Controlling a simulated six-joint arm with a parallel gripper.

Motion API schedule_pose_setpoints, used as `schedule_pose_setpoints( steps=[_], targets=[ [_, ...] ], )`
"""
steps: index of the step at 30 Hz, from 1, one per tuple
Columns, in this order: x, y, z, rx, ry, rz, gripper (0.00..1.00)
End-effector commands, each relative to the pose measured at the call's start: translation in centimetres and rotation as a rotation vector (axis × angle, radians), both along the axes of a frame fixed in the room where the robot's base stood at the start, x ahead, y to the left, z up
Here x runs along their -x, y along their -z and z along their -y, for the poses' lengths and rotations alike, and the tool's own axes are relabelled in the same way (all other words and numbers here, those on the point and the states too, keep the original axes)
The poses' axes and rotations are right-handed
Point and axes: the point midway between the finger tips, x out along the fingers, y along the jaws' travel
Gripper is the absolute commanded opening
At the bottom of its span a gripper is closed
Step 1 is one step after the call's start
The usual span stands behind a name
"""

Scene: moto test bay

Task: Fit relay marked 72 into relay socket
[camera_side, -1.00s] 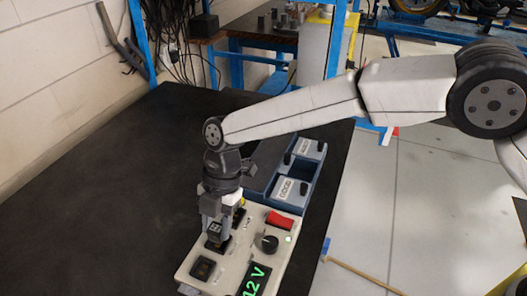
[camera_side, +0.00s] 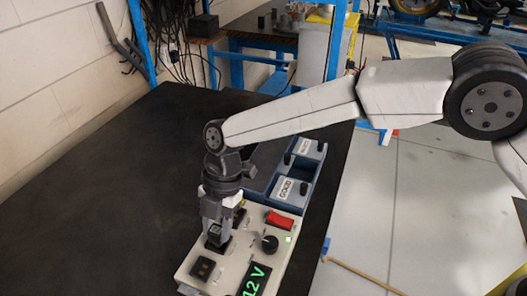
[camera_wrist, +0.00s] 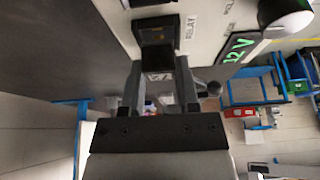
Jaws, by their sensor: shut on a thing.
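My gripper (camera_side: 214,228) is shut on a small dark relay (camera_side: 214,232) with a pale label on its top. In the wrist view the relay (camera_wrist: 158,76) sits between the two fingers, its marking only partly legible. The relay is upright over the relay socket area of the beige test panel (camera_side: 190,275), at or just above a dark socket. The side view does not show clearly how deep it sits. In the wrist view a dark socket (camera_wrist: 156,32) lies beside printed "RELAY" lettering, just ahead of the fingers.
A dark square socket (camera_side: 203,268) is at the panel's front left. A red switch (camera_side: 279,220), a black knob (camera_side: 270,243) and a green 12 V display (camera_side: 256,281) are to the right. Behind is a blue tray (camera_side: 270,200) with labelled compartments, one marked GOOD. The dark bench at left is clear.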

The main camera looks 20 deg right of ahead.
Motion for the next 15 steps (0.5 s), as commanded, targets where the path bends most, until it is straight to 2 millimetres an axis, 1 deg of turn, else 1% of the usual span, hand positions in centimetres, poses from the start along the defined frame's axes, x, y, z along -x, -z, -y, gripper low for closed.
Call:
schedule_pose_setpoints(
  steps=[15],
  targets=[
    [-0.01, 0.45, 0.01, 0.0, 0.0, 0.0, 0.0]
  ],
)
